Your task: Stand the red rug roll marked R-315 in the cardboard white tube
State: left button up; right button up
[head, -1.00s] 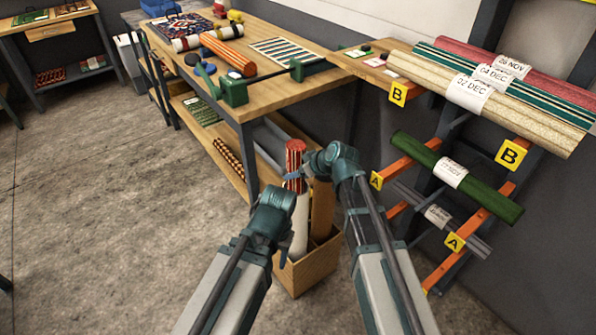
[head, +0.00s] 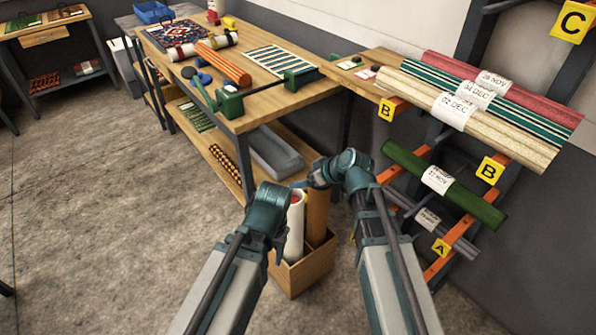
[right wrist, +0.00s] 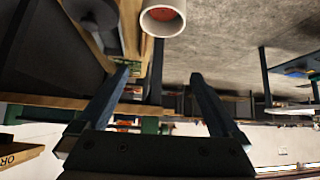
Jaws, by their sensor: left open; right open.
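The white tube (head: 295,240) stands in a wooden box (head: 308,270) on the floor. The red rug roll (head: 296,199) is inside it; only its red end shows at the mouth. In the right wrist view the red end (right wrist: 163,14) sits within the white rim (right wrist: 150,27), and no mark is readable. My right gripper (head: 299,184) is just above the tube mouth, open and empty; its spread fingers also show in the right wrist view (right wrist: 158,76). My left gripper (head: 275,192) is open beside the tube's top left, its fingers mostly hidden.
A brown tube (head: 317,215) stands beside the white one in the box. A workbench (head: 262,113) with an orange roll (head: 223,62) is behind. A rack at right holds a green roll (head: 440,182) and several others. Floor at left is clear.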

jog(key=p+v, duration=0.2)
jog(key=v, duration=0.3)
jog(key=shift+s+p, duration=0.1)
jog(key=shift+p, duration=0.25)
dwell(0.7)
jog(key=s+d+f+m+g+h, duration=0.55)
jog(key=s+d+m, duration=0.3)
jog(key=s, duration=0.35)
jog(key=s+a+r+n+g+h+p, duration=0.1)
jog(key=s+a+r+n+p, duration=0.3)
jog(key=s+a+r+p, duration=0.3)
jog(key=a+r+p, duration=0.1)
jog(key=a, duration=0.1)
jog(key=shift+a+h+p, duration=0.3)
jog(key=shift+h+p, duration=0.05)
jog(key=shift+w, duration=0.15)
